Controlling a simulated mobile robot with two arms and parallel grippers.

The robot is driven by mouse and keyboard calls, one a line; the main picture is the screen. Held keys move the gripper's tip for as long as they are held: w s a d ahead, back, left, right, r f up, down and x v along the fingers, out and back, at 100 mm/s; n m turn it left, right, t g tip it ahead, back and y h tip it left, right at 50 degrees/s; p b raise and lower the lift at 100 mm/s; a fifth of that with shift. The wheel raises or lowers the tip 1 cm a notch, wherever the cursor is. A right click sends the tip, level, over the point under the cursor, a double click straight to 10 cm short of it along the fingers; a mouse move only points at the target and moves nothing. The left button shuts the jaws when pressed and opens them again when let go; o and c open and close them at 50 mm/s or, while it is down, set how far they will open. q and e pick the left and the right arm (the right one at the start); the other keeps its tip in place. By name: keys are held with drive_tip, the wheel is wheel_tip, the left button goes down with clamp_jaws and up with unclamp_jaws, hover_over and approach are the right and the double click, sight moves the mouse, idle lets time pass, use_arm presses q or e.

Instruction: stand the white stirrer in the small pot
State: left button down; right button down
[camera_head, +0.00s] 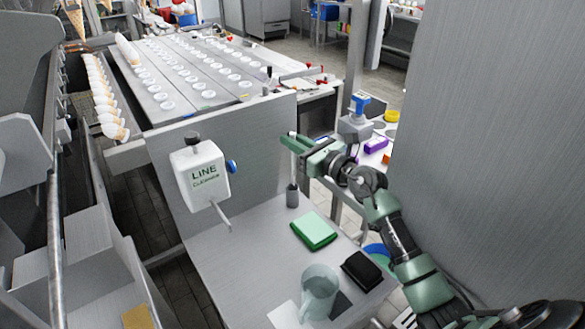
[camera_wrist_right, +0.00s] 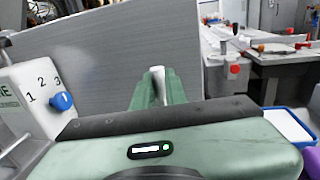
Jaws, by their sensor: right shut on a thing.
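My right gripper (camera_head: 291,140) reaches in from the right in the head view and is shut on the white stirrer (camera_head: 293,167). The stirrer is a thin pale rod that hangs about upright below the fingers. The small pot (camera_head: 292,196) is a dark grey cylinder on the metal table, directly below the stirrer. The stirrer's lower end meets the pot's mouth in the picture; I cannot tell how far inside it is. In the right wrist view the stirrer's white top (camera_wrist_right: 158,84) shows between the green fingers. My left gripper is not in view.
A white line-cleaner box (camera_head: 200,174) hangs on the panel left of the pot. A grey wall stands at right.

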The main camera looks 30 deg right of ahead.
sight(293, 164)
wheel_tip(293, 164, down, 7)
drive_tip(key=shift+f+b, duration=0.2)
drive_tip(key=shift+b, duration=0.8)
drive_tip(key=shift+f, duration=0.1)
drive_tip(key=c, duration=1.4)
unclamp_jaws()
drive_tip(key=shift+c, duration=0.2)
drive_tip(key=b+v, duration=0.1)
drive_tip(key=v, duration=1.1)
